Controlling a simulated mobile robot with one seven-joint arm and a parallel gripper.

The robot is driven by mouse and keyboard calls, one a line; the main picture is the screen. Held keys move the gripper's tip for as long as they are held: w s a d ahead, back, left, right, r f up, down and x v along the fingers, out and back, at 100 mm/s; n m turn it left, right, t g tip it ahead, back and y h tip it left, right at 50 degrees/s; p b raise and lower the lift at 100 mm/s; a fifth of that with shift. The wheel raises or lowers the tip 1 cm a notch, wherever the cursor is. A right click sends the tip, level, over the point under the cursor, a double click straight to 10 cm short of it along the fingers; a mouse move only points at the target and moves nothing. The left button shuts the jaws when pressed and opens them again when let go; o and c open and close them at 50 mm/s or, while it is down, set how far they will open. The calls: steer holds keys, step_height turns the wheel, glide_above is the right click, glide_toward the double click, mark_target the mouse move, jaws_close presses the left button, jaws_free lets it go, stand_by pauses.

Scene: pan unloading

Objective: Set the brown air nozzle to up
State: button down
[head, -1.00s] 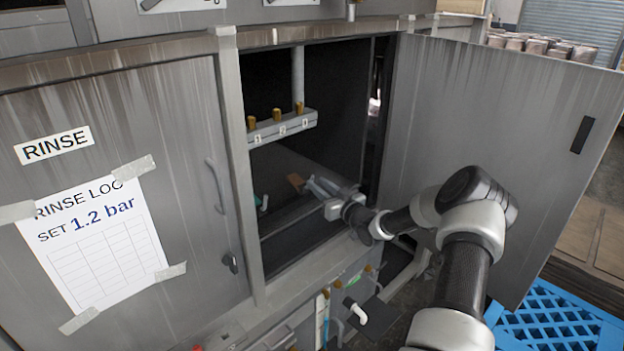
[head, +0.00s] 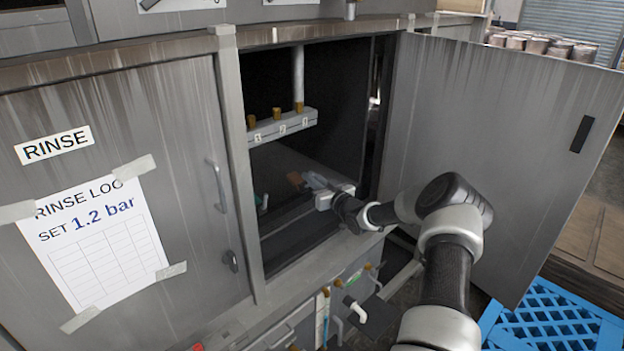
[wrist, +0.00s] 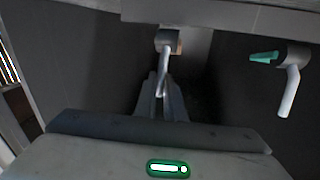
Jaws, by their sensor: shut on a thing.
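The brown air nozzle shows in the head view as a brown piece (head: 295,179) low inside the open cabinet, just left of my gripper's tips. In the wrist view its brownish-grey body (wrist: 168,40) is at top centre, with a pale spout (wrist: 163,76) running down the picture from it. My gripper (wrist: 161,96) is shut on this spout, which lies between its fingers; it also shows in the head view (head: 314,181). The exact nozzle setting is hard to tell. A second nozzle with a teal tab (wrist: 264,57) and a bent white spout (wrist: 290,92) is to the right, apart from my gripper.
The cabinet door (head: 490,150) stands open on the right of my arm. A bar with several brass fittings (head: 283,127) hangs above my gripper. The cabinet's left post (head: 240,180) edges the opening. A blue grid pallet (head: 555,318) lies on the floor at lower right.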

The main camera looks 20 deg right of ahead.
steer(key=f+b, duration=0.1)
steer(key=b, duration=0.1)
steer(key=shift+s+f+b, duration=0.1)
steer(key=shift+b, duration=0.2)
steer(key=shift+s+d+f+t+b, duration=0.15)
steer(key=shift+t+b, duration=0.35)
steer(key=shift+b, duration=0.45)
steer(key=t+b, duration=0.1)
steer(key=b, duration=0.3)
steer(key=s+t+b, duration=0.1)
steer(key=b, duration=0.3)
steer(key=shift+d+f+m+t+b, duration=0.1)
steer(key=shift+f+m+t+b, duration=0.2)
steer(key=shift+m+b, duration=0.1)
steer(key=shift+r, duration=0.2)
steer(key=c, duration=1.8)
jaws_free()
steer(key=shift+c, duration=0.2)
